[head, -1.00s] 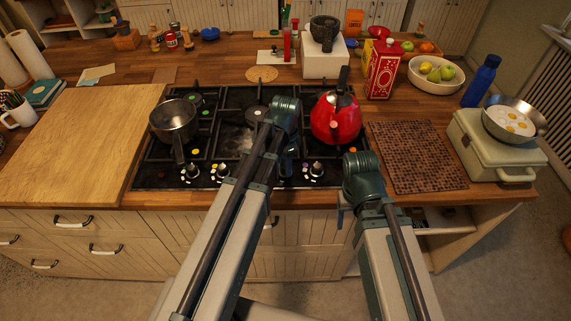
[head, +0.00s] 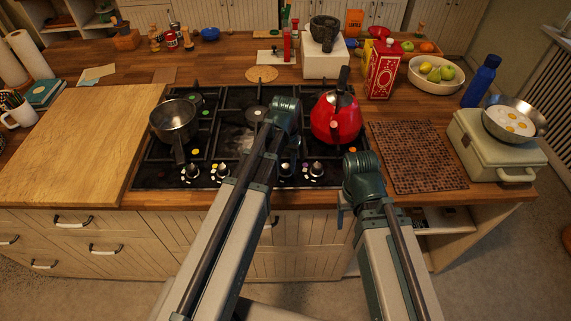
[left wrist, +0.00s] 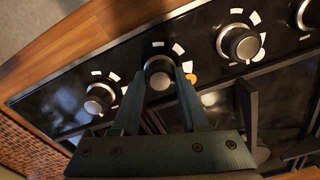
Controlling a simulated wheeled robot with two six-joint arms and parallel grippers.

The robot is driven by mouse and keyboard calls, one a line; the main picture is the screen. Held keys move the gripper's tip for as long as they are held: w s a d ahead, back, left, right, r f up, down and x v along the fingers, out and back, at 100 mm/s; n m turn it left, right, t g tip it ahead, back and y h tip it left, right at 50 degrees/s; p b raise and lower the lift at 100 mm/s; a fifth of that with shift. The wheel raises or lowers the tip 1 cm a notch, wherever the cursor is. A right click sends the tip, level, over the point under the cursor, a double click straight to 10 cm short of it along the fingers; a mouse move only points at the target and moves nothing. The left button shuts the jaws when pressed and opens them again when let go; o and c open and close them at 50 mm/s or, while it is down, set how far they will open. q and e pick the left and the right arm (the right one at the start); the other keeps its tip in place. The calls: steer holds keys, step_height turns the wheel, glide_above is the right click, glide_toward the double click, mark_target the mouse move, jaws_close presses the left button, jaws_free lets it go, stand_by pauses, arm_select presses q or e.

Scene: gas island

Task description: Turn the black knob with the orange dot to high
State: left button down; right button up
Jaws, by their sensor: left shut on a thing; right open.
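The black knob with a silver face (left wrist: 159,74) sits on the stove's front panel, with an orange dot (left wrist: 191,78) beside it in the left wrist view. My left gripper (left wrist: 168,80) has its two fingers on either side of this knob and is shut on it. White marks ring the knob; its pointer is hard to make out. In the head view my left gripper (head: 287,165) reaches down to the front knob row and my arm partly hides it. My right gripper (head: 342,215) is mostly hidden below its wrist, in front of the counter edge, away from the knobs.
A neighbouring knob (head: 317,170) is close on the right; others (head: 191,172) are on the left. A red kettle (head: 336,117) and a steel pot (head: 174,122) stand on the stove. A wooden board (head: 75,145) lies left, a brown mat (head: 415,157) right.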

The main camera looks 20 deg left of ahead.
mark_target(285, 166)
arm_select(q)
steer(key=shift+n, duration=1)
steer(key=shift+c, duration=2.1)
jaws_free()
step_height(285, 166, up, 14)
steer(key=p, duration=1.3)
steer(key=shift+p, duration=0.4)
steer(key=shift+f, duration=0.15)
